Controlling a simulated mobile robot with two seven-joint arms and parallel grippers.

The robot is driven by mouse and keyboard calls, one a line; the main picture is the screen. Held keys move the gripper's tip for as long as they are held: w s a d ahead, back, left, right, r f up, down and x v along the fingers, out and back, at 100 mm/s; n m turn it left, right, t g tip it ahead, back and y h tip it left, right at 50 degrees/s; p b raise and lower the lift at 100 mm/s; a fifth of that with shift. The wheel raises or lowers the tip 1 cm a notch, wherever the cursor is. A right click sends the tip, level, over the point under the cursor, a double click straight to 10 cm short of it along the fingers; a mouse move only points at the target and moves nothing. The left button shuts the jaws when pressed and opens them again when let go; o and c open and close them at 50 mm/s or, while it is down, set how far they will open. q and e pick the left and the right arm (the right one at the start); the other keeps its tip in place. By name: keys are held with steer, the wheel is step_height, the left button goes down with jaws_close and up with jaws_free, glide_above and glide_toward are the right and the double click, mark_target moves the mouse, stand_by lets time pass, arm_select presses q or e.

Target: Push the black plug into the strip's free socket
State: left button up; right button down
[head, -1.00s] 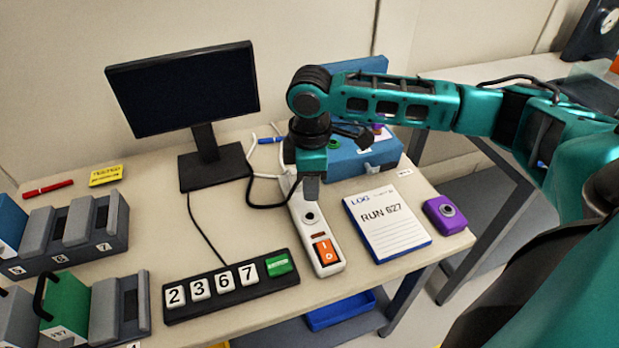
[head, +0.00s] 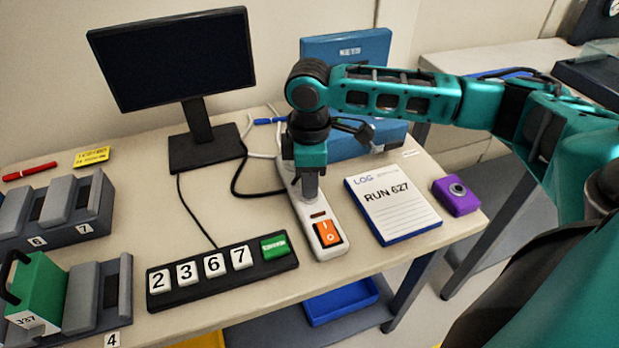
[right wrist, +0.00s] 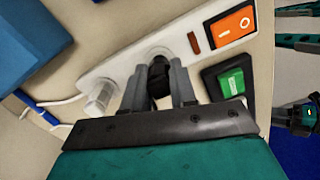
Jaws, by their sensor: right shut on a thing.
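The white power strip (head: 335,250) lies on the table, running away from me, with an orange rocker switch (head: 328,234) at its near end. It also shows in the right wrist view (right wrist: 122,68). My right gripper (head: 308,195) points down over the strip, behind the switch. In the right wrist view its fingers are shut on the black plug (right wrist: 158,78). The plug is in line with the round socket (right wrist: 158,54); I cannot tell how deep it sits. A white plug (right wrist: 99,97) occupies the socket farther from the switch. My left gripper is not in view.
The log pad (head: 393,208) and a purple box (head: 456,195) lie right of the strip. A number rack (head: 222,276) with a green key (head: 273,247) stands close on its left. A blue case (head: 352,144) and a monitor (head: 174,62) stand behind.

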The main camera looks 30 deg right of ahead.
steer(key=shift+f, duration=0.15)
stand_by(0.5)
steer(key=shift+f, duration=0.4)
steer(key=c, duration=0.8)
jaws_free()
